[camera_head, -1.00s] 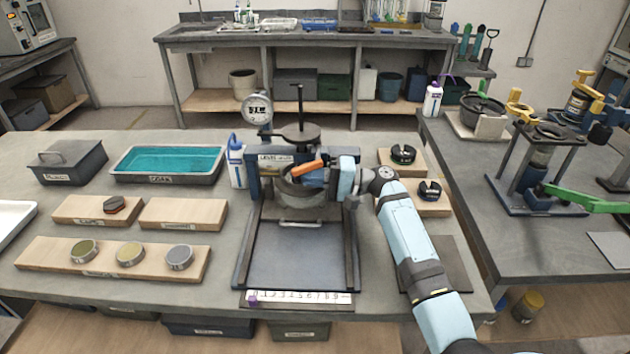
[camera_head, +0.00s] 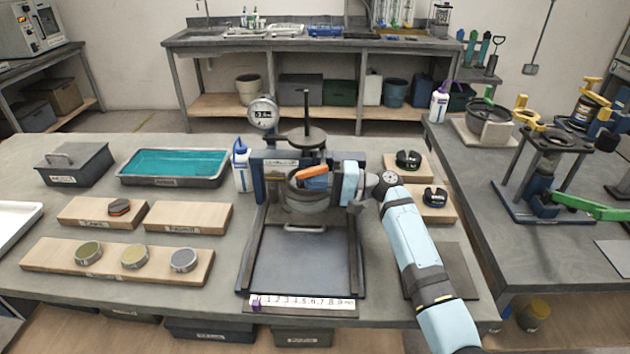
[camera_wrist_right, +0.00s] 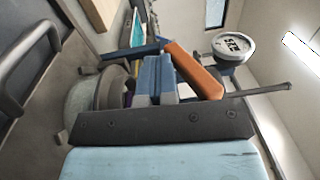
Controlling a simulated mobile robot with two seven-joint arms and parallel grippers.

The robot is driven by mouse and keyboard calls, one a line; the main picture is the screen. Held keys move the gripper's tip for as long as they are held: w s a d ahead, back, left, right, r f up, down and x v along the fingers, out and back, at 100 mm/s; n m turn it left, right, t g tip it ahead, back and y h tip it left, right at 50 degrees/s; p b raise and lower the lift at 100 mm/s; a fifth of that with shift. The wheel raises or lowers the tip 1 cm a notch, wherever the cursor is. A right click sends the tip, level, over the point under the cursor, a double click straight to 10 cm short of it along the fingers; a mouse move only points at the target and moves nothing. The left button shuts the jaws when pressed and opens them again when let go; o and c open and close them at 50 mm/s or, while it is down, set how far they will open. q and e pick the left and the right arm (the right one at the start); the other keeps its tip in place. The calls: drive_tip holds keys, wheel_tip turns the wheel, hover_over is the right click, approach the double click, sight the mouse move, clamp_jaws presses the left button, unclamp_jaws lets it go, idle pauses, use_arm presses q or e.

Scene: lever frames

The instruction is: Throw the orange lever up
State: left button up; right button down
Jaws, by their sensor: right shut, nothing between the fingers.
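The orange lever (camera_head: 312,171) is a short bar on the press-like device (camera_head: 255,222) in the middle of the bench. It slopes slightly, its right end higher in the head view. In the right wrist view the orange lever (camera_wrist_right: 196,70) lies just right of my fingertips. My right gripper (camera_head: 318,182) reaches in from the right, shut and empty, close beside the lever. Its two blue fingers (camera_wrist_right: 156,60) are together in the wrist view. I cannot tell whether they touch the lever. My left gripper is out of view.
A round dial gauge (camera_head: 263,112) stands at the device's back left, and a thin upright rod (camera_head: 306,105) rises behind the lever. A white-blue bottle (camera_head: 241,168) stands to the left. Wooden boards (camera_head: 186,217) with discs lie further left. A side bench with a green-levered stand (camera_head: 540,180) is right.

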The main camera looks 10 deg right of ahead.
idle(0.8)
drive_tip(key=r+b+v, duration=0.1)
drive_tip(key=v, duration=1.2)
drive_tip(key=shift+d+f, duration=0.4)
drive_tip(key=shift+f, duration=0.1)
drive_tip(key=shift+s, duration=0.1)
drive_tip(key=shift+s+f, duration=0.1)
